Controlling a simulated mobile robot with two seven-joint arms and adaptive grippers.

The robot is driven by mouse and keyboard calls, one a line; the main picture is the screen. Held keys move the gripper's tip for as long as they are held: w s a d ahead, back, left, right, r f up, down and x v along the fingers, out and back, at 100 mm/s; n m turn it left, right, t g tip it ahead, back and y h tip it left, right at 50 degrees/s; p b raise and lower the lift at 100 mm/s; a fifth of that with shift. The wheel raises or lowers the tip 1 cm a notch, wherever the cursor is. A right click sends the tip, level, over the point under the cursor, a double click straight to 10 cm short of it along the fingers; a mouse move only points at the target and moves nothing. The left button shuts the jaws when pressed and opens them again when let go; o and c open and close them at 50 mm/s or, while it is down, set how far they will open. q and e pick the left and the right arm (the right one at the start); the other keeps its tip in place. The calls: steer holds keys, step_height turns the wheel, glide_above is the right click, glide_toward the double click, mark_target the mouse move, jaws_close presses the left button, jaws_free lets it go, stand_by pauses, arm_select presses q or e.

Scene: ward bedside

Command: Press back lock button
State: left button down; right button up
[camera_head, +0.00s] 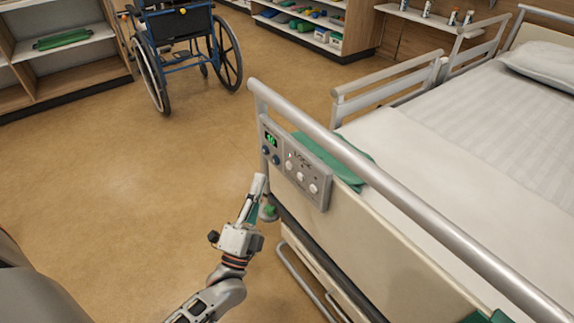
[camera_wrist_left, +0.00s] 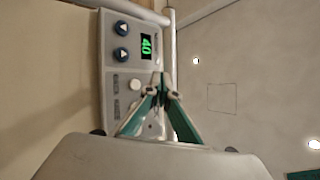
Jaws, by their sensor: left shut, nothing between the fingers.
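The bed's grey control panel (camera_head: 294,163) hangs on the footboard below the metal rail. It has a green lit display (camera_head: 270,139), two blue arrow buttons and several white round buttons. My left gripper (camera_head: 262,182) is shut and empty, just left of and in front of the panel. In the left wrist view the panel (camera_wrist_left: 117,68) stands sideways, with the display reading 40. There the fingertips (camera_wrist_left: 161,82) are together beside a white button (camera_wrist_left: 134,84); I cannot tell whether they touch the panel. The fingers hide part of the lower panel. The lock labels are too small to read surely. My right gripper is not in view.
The bed's metal rail (camera_head: 380,180) runs above the panel. A green cloth (camera_head: 330,160) lies behind it on the bed. A wheelchair (camera_head: 185,45) and shelves (camera_head: 65,45) stand at the back. The floor left of the bed is clear.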

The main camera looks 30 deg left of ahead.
arm_select(q)
steer(key=shift+s, duration=0.1)
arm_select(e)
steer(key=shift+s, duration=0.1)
arm_select(q)
steer(key=s+a+r+p, duration=0.2)
steer(key=s+a, duration=0.1)
steer(key=s, duration=0.4)
steer(key=shift+s, duration=0.15)
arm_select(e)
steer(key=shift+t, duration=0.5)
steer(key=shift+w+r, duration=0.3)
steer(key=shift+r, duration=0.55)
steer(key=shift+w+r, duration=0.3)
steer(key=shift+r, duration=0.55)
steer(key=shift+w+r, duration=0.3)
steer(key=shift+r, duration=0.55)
